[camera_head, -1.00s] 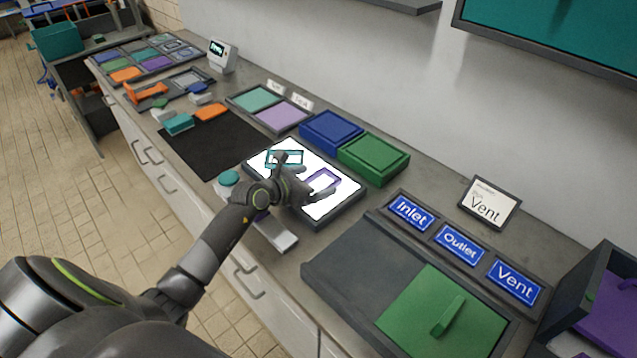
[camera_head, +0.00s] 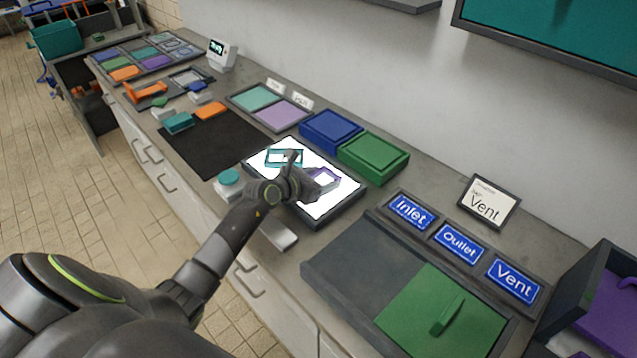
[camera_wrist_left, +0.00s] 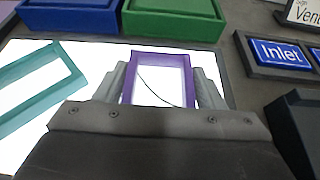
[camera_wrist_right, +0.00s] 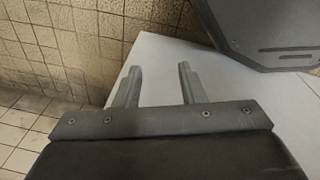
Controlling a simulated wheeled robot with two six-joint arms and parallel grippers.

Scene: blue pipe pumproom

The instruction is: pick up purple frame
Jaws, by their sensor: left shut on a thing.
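The purple frame (camera_head: 322,171) is a rectangular open frame at the right part of the lit white panel (camera_head: 333,207). In the left wrist view the purple frame (camera_wrist_left: 160,57) stands between the two fingers of my left gripper (camera_wrist_left: 160,88), one against each long side. The left gripper is shut on it. A thin dark curved line shows inside its opening. I cannot tell whether it is clear of the panel. A teal frame (camera_head: 285,151) lies on the panel to the left. My right gripper (camera_wrist_right: 160,72) is open and empty, away from the counter items.
Blue (camera_head: 330,129) and green (camera_head: 374,156) boxes stand behind the panel. A black mat (camera_head: 215,143) lies to its left. A grey tray (camera_head: 362,258) with a green lidded part is at right, near the Inlet sign (camera_head: 411,213). A teal button (camera_head: 230,177) sits at the front edge.

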